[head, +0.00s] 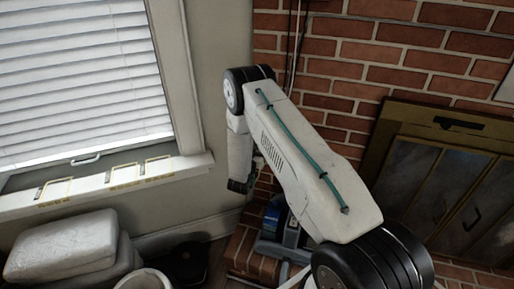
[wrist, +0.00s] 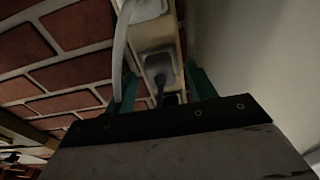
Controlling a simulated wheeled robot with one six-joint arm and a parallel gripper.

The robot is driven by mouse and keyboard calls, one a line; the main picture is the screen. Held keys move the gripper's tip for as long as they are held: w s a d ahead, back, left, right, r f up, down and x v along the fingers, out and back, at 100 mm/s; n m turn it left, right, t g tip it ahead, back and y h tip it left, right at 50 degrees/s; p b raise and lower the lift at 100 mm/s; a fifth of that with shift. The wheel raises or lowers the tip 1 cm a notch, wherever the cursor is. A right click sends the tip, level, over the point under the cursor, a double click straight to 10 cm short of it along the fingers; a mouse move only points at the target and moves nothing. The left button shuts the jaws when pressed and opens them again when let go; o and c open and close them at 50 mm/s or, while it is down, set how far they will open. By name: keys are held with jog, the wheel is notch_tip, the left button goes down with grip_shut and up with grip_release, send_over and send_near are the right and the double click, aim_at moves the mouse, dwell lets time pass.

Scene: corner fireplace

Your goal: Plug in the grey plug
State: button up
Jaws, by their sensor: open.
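In the wrist view, a grey plug (wrist: 158,66) with a dark cord sits at a cream outlet strip (wrist: 167,28) in the corner of the walls. Whether its prongs are fully in cannot be told. My gripper (wrist: 162,78) has its two teal fingers apart, one on each side of the plug. Contact with the plug cannot be made out. In the head view, my gripper (head: 241,186) points down by the wall corner, partly behind my arm. The plug and strip cannot be made out there.
A white plug (wrist: 146,8) with a pale cable is higher on the strip. Brick wall (wrist: 70,65) is left, plain wall right. In the head view, a blue device (head: 274,222) stands by the hearth, a fireplace (head: 405,140) is right, and a window and grey cushions (head: 65,245) are left.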

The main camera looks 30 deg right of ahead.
jog(key=r+v, duration=0.1)
jog(key=v, duration=0.6)
jog(key=shift+s+a+f, duration=0.25)
jog(key=shift+a+f, duration=0.05)
jog(key=shift+f, duration=0.25)
